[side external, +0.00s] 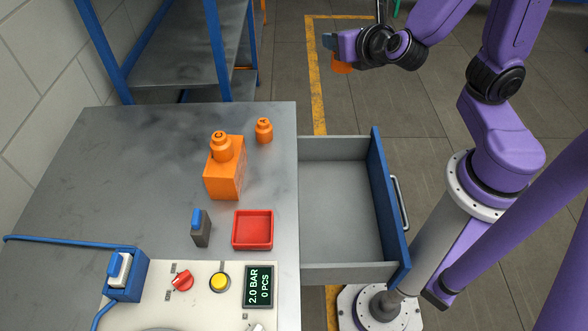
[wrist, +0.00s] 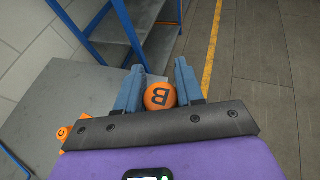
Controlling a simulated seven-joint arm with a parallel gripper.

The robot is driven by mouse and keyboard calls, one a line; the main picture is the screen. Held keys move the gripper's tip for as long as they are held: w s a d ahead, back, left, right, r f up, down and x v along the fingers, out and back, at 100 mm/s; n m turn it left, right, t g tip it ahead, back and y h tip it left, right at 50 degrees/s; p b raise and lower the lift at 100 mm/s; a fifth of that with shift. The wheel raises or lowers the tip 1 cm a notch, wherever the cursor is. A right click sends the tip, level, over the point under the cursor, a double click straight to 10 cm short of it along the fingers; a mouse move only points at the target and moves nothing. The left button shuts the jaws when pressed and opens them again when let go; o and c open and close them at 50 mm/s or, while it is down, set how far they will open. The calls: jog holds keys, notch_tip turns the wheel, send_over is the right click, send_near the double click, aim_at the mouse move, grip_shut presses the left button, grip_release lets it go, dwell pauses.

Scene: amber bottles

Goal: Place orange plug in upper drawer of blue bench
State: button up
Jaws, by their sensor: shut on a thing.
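An orange plug marked B (wrist: 160,97) is held between the two blue-grey fingers of my gripper (wrist: 158,80). In the side external view the orange plug (side external: 342,68) shows just under my gripper (side external: 332,45), high up at the top of the picture. An open drawer (side external: 340,200) with grey inside and a blue front sticks out from the right side of the grey-topped bench (side external: 120,160). The drawer looks empty. My gripper is in the air, beyond the drawer's far end in the picture and clear of it.
An orange bottle with a cap marked C (side external: 224,172) and a small orange plug marked A (side external: 264,132) stand on the bench. A red tray (side external: 252,244), a dark block with a blue top (side external: 201,228) and a control panel (side external: 205,300) are nearer. A blue-framed shelf (side external: 180,60) stands behind.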

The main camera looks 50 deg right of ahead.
send_over(313, 187)
jog(key=s+d, duration=0.2)
notch_tip(313, 187, down, 21)
jog(key=f, duration=2.1)
jog(key=shift+s+d+f, duration=0.1)
jog(key=shift+d+f, duration=0.05)
jog(key=shift+d, duration=0.05)
jog(key=shift+w+a+f, duration=0.2)
jog(key=shift+w+a, duration=0.4)
jog(key=shift+w+a+f, duration=0.2)
jog(key=shift+w+a, duration=0.35)
jog(key=w+a, duration=0.3)
jog(key=shift+w+a, duration=0.2)
jog(key=shift+f, duration=0.6)
jog(key=shift+f, duration=0.1)
jog(key=o, duration=1.1)
jog(key=shift+c, duration=0.2)
